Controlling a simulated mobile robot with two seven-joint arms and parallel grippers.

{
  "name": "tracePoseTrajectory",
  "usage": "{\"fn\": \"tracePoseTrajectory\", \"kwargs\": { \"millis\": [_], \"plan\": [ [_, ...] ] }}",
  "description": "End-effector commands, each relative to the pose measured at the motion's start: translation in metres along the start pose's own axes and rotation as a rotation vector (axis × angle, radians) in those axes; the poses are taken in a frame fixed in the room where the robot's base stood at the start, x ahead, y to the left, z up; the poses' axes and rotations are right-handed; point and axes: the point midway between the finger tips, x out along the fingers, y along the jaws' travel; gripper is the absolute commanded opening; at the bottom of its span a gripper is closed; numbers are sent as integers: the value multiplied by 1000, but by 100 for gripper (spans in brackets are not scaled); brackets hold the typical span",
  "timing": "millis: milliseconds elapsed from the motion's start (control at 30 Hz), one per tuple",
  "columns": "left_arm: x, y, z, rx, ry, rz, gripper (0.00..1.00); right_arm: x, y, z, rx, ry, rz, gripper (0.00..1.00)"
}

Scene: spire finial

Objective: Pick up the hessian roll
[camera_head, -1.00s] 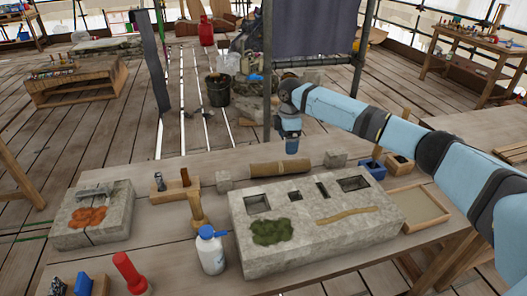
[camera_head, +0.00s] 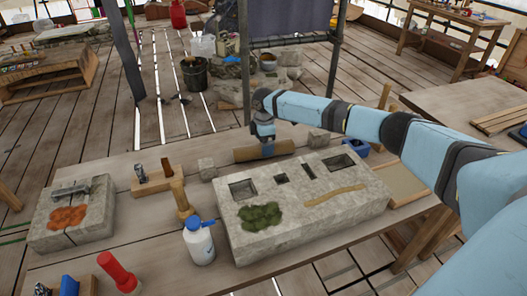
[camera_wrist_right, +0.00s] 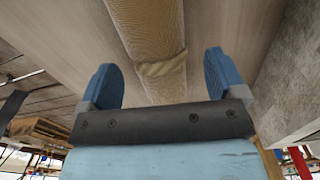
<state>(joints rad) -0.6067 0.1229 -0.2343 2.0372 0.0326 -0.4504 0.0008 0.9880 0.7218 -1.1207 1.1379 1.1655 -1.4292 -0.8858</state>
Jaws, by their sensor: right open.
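The hessian roll (camera_head: 283,147) is a brown cylinder lying on the workbench, behind the large stone block. In the right wrist view the roll (camera_wrist_right: 153,35) runs between the two blue fingers, with a tied band around it. My right gripper (camera_head: 267,150) is low over the middle of the roll in the head view, hiding part of it. In the wrist view my right gripper (camera_wrist_right: 160,75) is open, with a gap between the roll and each finger. My left gripper is not in view.
Small stone blocks (camera_head: 207,169) and (camera_head: 318,137) stand near the roll's ends. The large stone block (camera_head: 300,205) with recesses is close in front. A mallet (camera_head: 181,200), a white-and-blue bottle (camera_head: 199,241) and a smaller stone slab (camera_head: 72,215) lie to the left.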

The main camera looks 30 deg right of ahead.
Motion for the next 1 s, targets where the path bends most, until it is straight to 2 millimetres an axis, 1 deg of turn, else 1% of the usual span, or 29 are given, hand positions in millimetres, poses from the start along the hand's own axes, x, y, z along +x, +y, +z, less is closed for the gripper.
{"fn": "tracePoseTrajectory", "kwargs": {
  "millis": [33,100,200,467,567,600,667,700,733,767,1000],
  "plan": [
    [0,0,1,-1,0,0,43,9,2,-1,0,-1,-2,89],
    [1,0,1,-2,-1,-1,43,19,2,-1,0,-1,-2,89],
    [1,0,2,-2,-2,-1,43,27,2,-1,1,0,-1,89],
    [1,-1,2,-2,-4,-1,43,30,2,-1,1,1,0,89],
    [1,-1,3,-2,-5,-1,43,30,2,-1,0,0,0,69],
    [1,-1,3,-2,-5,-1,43,30,2,-1,0,0,0,60],
    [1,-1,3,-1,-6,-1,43,30,2,-1,0,0,0,46],
    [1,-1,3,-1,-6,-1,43,30,2,-1,0,0,0,36],
    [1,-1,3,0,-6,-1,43,30,2,-1,0,0,0,30],
    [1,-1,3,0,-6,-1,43,29,2,-1,0,1,0,27],
    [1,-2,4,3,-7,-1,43,27,2,-1,0,1,1,27]
  ]
}}
